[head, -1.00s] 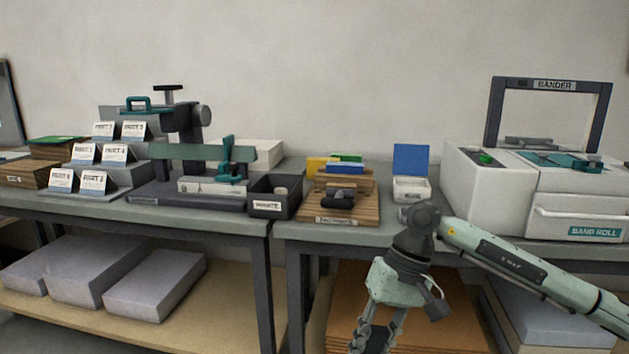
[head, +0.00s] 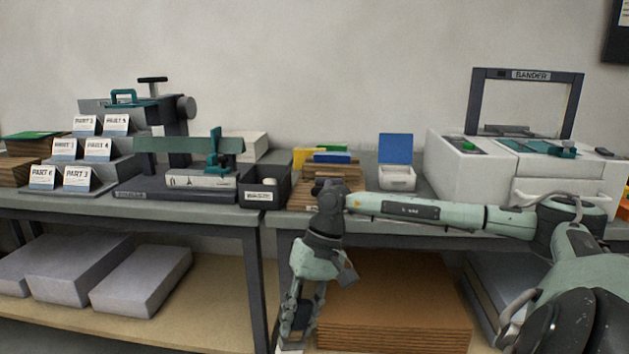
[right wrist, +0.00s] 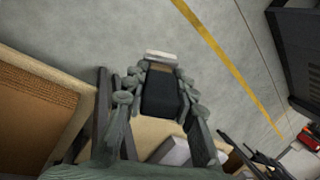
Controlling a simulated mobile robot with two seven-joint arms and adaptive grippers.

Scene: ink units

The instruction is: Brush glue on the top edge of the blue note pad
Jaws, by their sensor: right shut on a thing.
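The blue note pad (head: 332,157) sits with a yellow pad (head: 302,158) and a green pad (head: 328,149) on the slatted wooden stand (head: 318,173) on the bench. My right gripper (head: 298,318) hangs low in front of the bench, below the stand. It is shut on a brush with a dark handle (right wrist: 160,98), a brown band and a pale tip that points down; the dark handle also shows in the head view (head: 295,316). My left gripper is out of view.
A black tray (head: 263,197) stands left of the stand, with a press (head: 170,185) beyond it. A white box with a raised blue lid (head: 396,177) and a white bander (head: 478,178) stand to the right. Brown boards (head: 395,320) lie on the shelf below.

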